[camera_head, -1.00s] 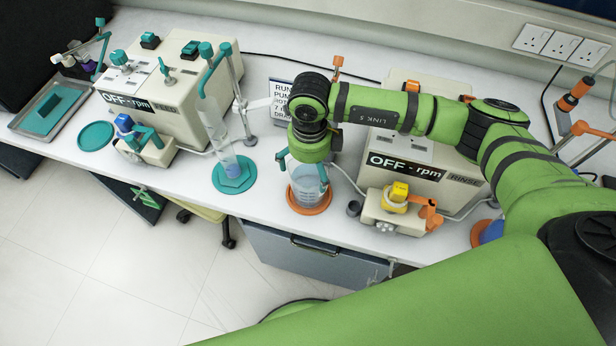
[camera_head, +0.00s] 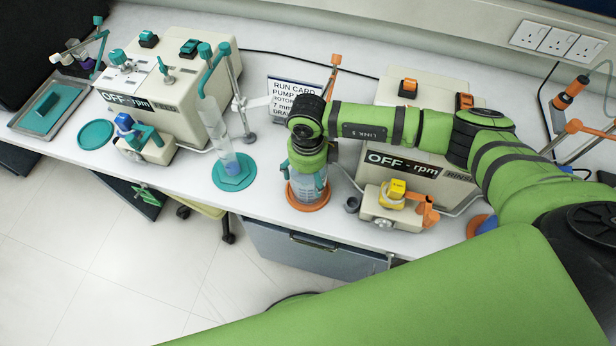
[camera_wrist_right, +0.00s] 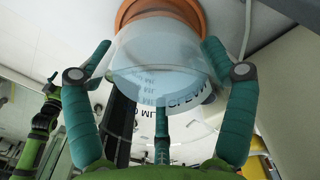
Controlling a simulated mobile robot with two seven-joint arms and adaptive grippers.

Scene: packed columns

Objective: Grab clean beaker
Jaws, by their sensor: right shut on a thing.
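A clear beaker (camera_head: 304,189) with printed markings stands upright on an orange round base (camera_head: 312,206) on the bench. My right gripper (camera_head: 305,175) comes down over it from above, with its teal fingers shut around the beaker's sides. In the right wrist view the beaker (camera_wrist_right: 158,62) sits between the fingers, and the orange base (camera_wrist_right: 160,12) shows beyond it. Lettering that seems to read "CLEAN" shows through the wall. The gripper and fingers hide the beaker's upper part in the head view. My left gripper is not seen.
A pump marked "OFF - rpm" (camera_head: 405,165) with a yellow-topped pump head (camera_head: 397,190) stands close right. A tall cylinder (camera_head: 215,130) on a teal base (camera_head: 233,172) stands left. A run card (camera_head: 290,90) is behind. The bench's front edge is near the beaker.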

